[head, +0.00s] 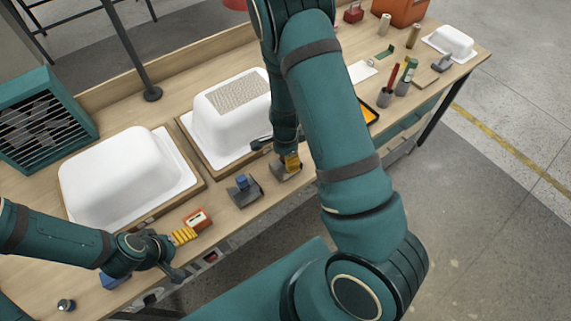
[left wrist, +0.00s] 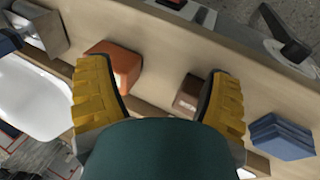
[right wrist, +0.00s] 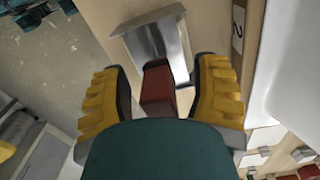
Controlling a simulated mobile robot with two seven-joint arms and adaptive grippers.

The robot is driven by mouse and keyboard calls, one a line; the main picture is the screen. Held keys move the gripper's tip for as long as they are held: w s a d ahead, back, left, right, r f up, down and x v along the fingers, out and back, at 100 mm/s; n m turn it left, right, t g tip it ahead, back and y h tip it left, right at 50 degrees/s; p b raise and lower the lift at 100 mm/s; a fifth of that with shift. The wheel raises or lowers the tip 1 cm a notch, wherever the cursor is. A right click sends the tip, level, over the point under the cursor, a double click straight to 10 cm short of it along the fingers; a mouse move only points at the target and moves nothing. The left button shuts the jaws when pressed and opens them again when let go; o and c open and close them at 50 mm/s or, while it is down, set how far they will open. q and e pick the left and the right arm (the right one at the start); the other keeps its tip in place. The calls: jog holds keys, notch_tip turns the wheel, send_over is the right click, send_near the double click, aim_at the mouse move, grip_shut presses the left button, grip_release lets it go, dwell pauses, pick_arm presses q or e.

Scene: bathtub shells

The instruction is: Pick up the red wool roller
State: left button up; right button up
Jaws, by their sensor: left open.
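A dark red block, which looks like the red wool roller (right wrist: 157,92), stands against a grey metal holder (right wrist: 160,45) in the right wrist view. My right gripper (right wrist: 160,72) is open above it, with a finger on each side and gaps between. In the head view my right gripper (head: 291,161) is over the holder (head: 284,174) at the bench's front edge, and the red block is hidden. My left gripper (head: 183,236) is beside an orange-red box (head: 198,219). In the left wrist view it (left wrist: 160,72) is open and empty above the bench.
Two white tub shells (head: 115,175) (head: 215,125) lie behind the grippers. A holder with a blue block (head: 243,186) stands between my grippers. The left wrist view shows a blue block (left wrist: 282,136) and a small brown block (left wrist: 188,94). A dark post (head: 130,45) rises behind.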

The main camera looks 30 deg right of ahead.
grip_shut()
pick_arm(q)
notch_tip(320, 180, up, 3)
jog(key=shift+f+p, duration=0.15)
jog(key=shift+p, duration=1.05)
pick_arm(e)
notch_tip(320, 180, up, 10)
jog(key=shift+r, duration=0.1)
jog(key=c, duration=0.7)
grip_release()
grip_shut()
